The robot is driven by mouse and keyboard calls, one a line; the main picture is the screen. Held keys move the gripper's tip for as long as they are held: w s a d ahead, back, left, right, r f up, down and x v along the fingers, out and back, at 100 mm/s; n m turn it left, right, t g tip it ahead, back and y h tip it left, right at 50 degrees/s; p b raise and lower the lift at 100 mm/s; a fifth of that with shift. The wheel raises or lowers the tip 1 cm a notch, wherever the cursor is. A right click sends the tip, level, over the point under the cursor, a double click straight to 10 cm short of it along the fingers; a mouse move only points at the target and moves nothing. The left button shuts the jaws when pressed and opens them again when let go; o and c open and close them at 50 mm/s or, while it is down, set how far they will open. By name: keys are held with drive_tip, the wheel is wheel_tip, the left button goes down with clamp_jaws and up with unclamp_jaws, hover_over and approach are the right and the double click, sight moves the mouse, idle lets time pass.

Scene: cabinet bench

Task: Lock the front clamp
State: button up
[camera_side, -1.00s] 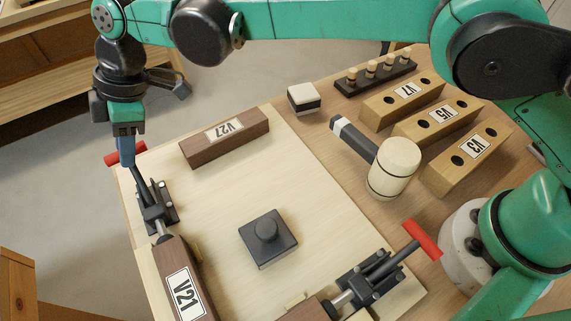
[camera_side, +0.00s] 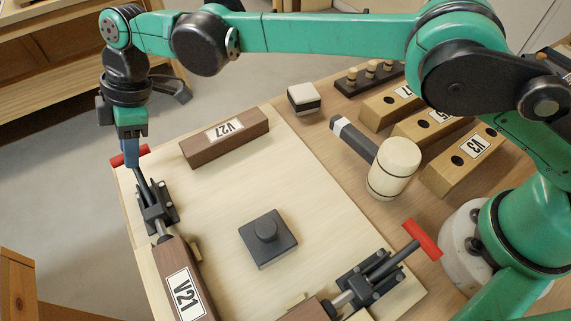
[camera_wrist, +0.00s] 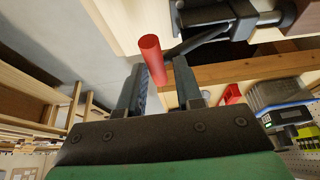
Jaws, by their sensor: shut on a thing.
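My gripper (camera_side: 131,158) is shut on the red handle of the clamp at the left edge of the board. The red handle (camera_side: 117,161) sticks out on both sides of the fingers in the side view. In the wrist view the red handle (camera_wrist: 152,58) shows between the two fingers (camera_wrist: 157,88). This clamp's dark body (camera_side: 158,208) has its plunger pointing at the brown V21 block (camera_side: 182,285). A second clamp (camera_side: 368,278), with its own red handle (camera_side: 422,240), stands at the lower right of the board. I cannot tell how firmly either clamp presses.
On the pale board (camera_side: 215,215) lie a brown V27 block (camera_side: 225,137) and a dark knobbed block (camera_side: 268,240). A mallet (camera_side: 393,168), a small black-and-white block (camera_side: 303,98) and wooden blocks (camera_side: 465,160) lie to the right. Open floor is left of the board.

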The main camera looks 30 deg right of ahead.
drive_tip(key=shift+f, duration=0.3)
drive_tip(key=o, duration=0.7)
drive_tip(key=shift+r, duration=0.1)
drive_tip(key=shift+r, duration=3.5)
